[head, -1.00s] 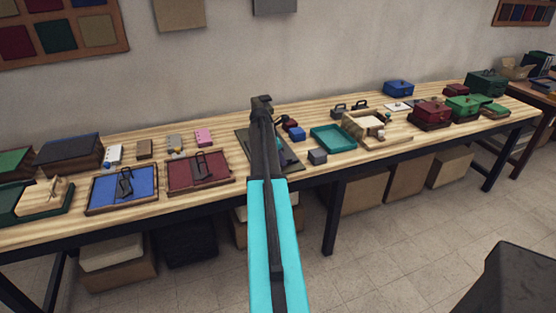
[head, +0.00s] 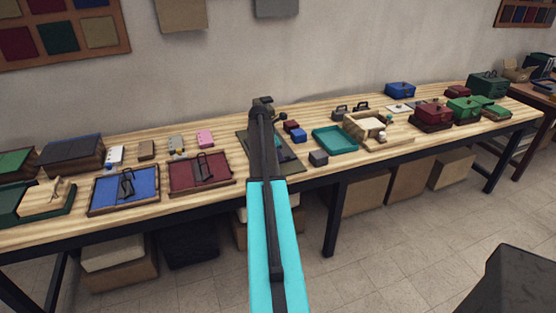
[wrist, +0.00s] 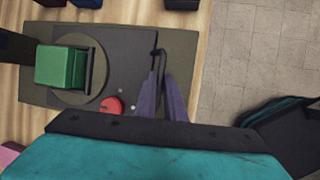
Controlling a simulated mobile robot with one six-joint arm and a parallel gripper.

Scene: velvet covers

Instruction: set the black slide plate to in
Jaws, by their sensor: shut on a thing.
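In the wrist view a dark slide plate (wrist: 124,66) lies on an olive-grey base board (wrist: 185,48). A thin black hooked handle (wrist: 158,53) stands near the plate's right edge. My gripper (wrist: 161,80), with two purple fingers, is at this handle and shut on it. The fingers hide its lower part, and I cannot tell exactly how it joins the plate. A green block (wrist: 62,66) sits on a round disc at the left, and a red knob (wrist: 111,106) is below the plate's middle. In the head view my arm covers most of the board (head: 246,141).
In the head view a maroon tray (head: 186,184) stands left of the board and a teal tray (head: 335,140) right of it. The table's front edge is near the board.

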